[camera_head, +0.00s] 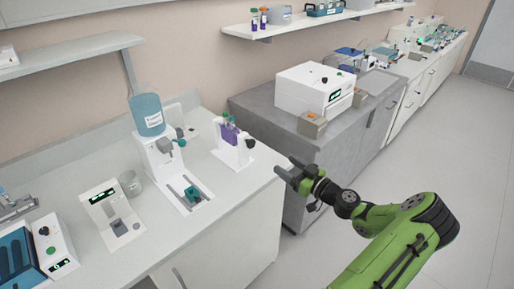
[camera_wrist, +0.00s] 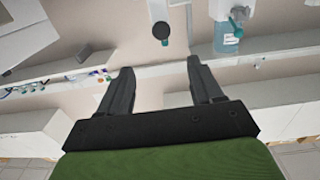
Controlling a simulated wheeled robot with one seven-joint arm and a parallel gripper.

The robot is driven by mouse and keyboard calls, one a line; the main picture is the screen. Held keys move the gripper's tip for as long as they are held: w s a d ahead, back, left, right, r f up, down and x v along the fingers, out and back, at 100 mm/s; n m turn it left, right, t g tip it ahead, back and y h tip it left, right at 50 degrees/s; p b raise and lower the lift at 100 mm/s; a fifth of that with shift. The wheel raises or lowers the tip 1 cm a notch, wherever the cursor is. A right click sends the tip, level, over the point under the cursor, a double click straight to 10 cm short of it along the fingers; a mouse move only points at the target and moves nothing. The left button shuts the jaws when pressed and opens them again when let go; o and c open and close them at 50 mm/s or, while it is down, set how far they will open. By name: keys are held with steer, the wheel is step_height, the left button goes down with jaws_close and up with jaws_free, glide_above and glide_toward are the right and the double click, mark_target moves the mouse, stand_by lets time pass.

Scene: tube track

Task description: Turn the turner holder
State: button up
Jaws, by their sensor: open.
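The turner holder (camera_head: 226,156) is a white stand on the left bench, holding purple tubes with green caps. A round black knob (camera_head: 250,143) sits on its right side. In the wrist view a round black knob on a white part shows at the top centre (camera_wrist: 161,31), beyond the fingertips. My gripper (camera_head: 287,169) is to the right of the holder, past the bench's right edge, apart from it. In the wrist view my gripper (camera_wrist: 160,68) has its two fingers spread, with nothing between them.
A dispenser with a blue bottle (camera_head: 148,115) stands left of the holder, also seen in the wrist view (camera_wrist: 227,38). A glass beaker (camera_head: 130,184) and a small white device (camera_head: 111,217) stand farther left. A grey bench (camera_head: 262,101) with a white machine (camera_head: 312,88) lies behind.

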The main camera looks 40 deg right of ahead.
mark_target(252, 145)
steer(key=w, duration=1)
steer(key=w+p, duration=0.1)
steer(key=w, duration=0.4)
steer(key=shift+w+a+f, duration=0.1)
steer(key=shift+w+a, duration=0.2)
steer(key=shift+c, duration=0.3)
steer(key=c, duration=1)
